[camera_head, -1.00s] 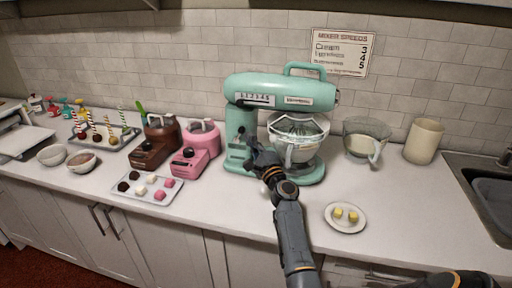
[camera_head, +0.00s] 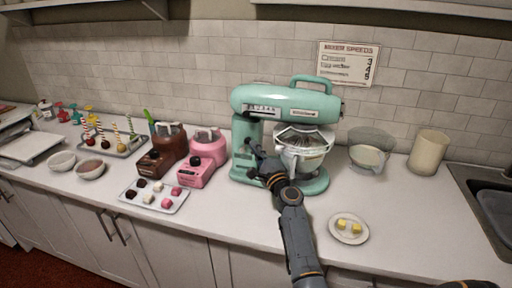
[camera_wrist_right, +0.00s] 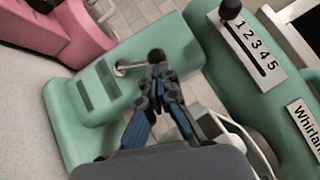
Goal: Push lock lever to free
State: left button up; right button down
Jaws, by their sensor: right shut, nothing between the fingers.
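The mint-green stand mixer (camera_head: 285,103) stands on the counter against the tiled wall. Its lock lever (camera_wrist_right: 132,67), a thin metal rod with a black knob, sticks out of a slot in the green column in the right wrist view. My right gripper (camera_wrist_right: 158,75) is shut and empty, with its fingertips right at the knob; I cannot tell whether they touch it. In the head view, the right gripper (camera_head: 262,164) is in front of the mixer's column, left of the bowl (camera_head: 306,158), and hides the lever. My left gripper is not in view.
The speed lever (camera_wrist_right: 230,10) sits on a numbered plate on the mixer head. A pink machine (camera_head: 205,158) and a brown one (camera_head: 163,150) stand left of the mixer. A plate (camera_head: 349,239) with yellow cubes is at the right front; a sweets tray (camera_head: 128,204) is at left.

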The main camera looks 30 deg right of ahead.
jog(key=shift+w+a+r+n+g+p, duration=0.15)
jog(key=shift+r+n+g+p, duration=0.25)
jog(key=shift+p, duration=0.6)
jog(key=shift+w+a+r+n+g+p, duration=0.15)
jog(key=shift+r+n+p, duration=0.3)
jog(key=shift+p, duration=0.85)
jog(key=shift+w+a+r, duration=0.25)
jog(key=shift+w+a, duration=0.1)
jog(key=shift+w, duration=0.1)
jog(key=shift+w+a+r, duration=0.2)
jog(key=shift+w+a, duration=0.15)
jog(key=shift+w, duration=0.1)
jog(key=shift+s+p, duration=0.1)
jog(key=shift+p, duration=0.2)
